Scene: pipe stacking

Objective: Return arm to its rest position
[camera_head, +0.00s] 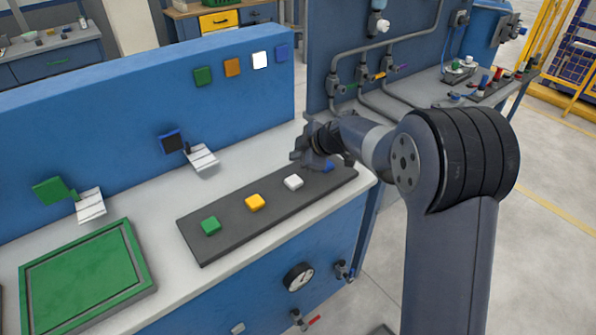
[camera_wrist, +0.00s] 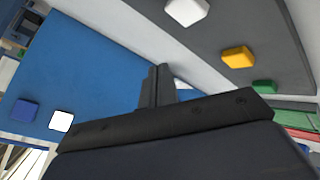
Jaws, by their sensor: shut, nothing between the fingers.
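My gripper (camera_head: 312,148) is at the end of my arm, above the right end of a dark board (camera_head: 240,228) on the workbench. It is shut and empty. In the wrist view the dark gripper body (camera_wrist: 160,90) fills the lower middle. The board bears a row of blocks: green (camera_head: 211,226), yellow (camera_head: 255,202), white (camera_head: 293,182) and blue (camera_head: 328,166). The blue block is partly hidden by my gripper. The wrist view also shows the white block (camera_wrist: 187,10), the yellow block (camera_wrist: 238,57) and part of the green block (camera_wrist: 265,87).
A blue back panel (camera_head: 130,120) behind the bench bears green, orange, white and blue squares. Two small metal flaps (camera_head: 90,205) (camera_head: 202,158) stick out below. A green tray (camera_head: 85,285) lies at left. Pipes and valves (camera_head: 360,75) stand behind my gripper.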

